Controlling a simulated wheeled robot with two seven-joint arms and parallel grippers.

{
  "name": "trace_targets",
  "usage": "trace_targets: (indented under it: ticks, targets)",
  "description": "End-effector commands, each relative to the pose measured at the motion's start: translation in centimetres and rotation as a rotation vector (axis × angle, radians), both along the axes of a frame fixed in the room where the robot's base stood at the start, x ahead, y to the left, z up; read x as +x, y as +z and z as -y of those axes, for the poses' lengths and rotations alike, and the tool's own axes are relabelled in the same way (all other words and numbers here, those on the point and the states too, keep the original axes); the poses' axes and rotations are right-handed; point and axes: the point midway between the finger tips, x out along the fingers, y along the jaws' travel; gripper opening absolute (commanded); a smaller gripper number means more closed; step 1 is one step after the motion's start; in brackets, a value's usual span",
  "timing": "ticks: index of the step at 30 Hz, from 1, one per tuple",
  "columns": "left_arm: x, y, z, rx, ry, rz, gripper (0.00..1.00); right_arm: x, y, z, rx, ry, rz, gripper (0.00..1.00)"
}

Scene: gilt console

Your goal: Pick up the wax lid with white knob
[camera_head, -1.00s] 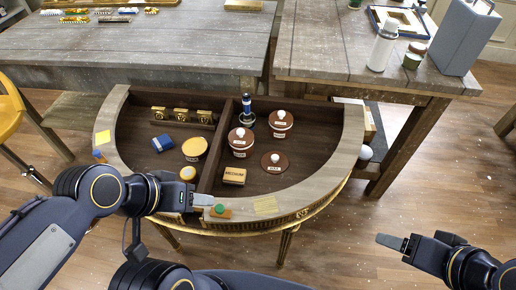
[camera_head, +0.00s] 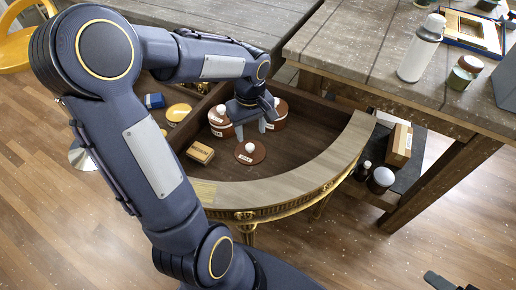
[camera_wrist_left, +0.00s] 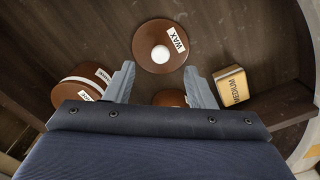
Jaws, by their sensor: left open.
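The wax lid (camera_head: 250,153) is a flat brown disc with a round white knob and a WAX label. It lies on the floor of the curved console, apart from the jars. It also shows whole in the left wrist view (camera_wrist_left: 150,58), just beyond the fingertips. My left gripper (camera_head: 251,130) is open and empty, pointing down just behind the lid; its two fingers also show in the left wrist view (camera_wrist_left: 158,74). My right gripper (camera_head: 446,283) shows only in part at the bottom right edge.
Brown-lidded jars (camera_head: 221,121) stand beside and behind my left gripper. A MEDIUM box (camera_head: 200,152) lies left of the lid. The console's curved rim (camera_head: 290,183) runs in front. A dark divider and wooden tables stand behind.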

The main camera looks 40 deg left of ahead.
Motion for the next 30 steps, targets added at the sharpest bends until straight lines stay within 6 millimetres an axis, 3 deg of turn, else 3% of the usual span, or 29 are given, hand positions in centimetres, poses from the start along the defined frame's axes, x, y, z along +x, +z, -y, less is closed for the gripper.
trace_targets:
  ticks: [15, 24, 30]
  targets:
    - [0.3, -6.7, -0.7, -0.003, 0.000, -0.004, 0.50, 0.0, -0.7, 0.0, 0.000, 0.000, 0.000, 0.69]
    - [0.3, -7.0, -0.7, -0.001, 0.000, 0.000, 0.50, 0.0, -0.7, 0.0, 0.000, 0.000, 0.000, 0.69]
    - [0.3, -7.0, -0.7, -0.002, 0.000, 0.000, 0.23, 0.0, -0.7, 0.0, 0.000, 0.000, 0.000, 0.69]
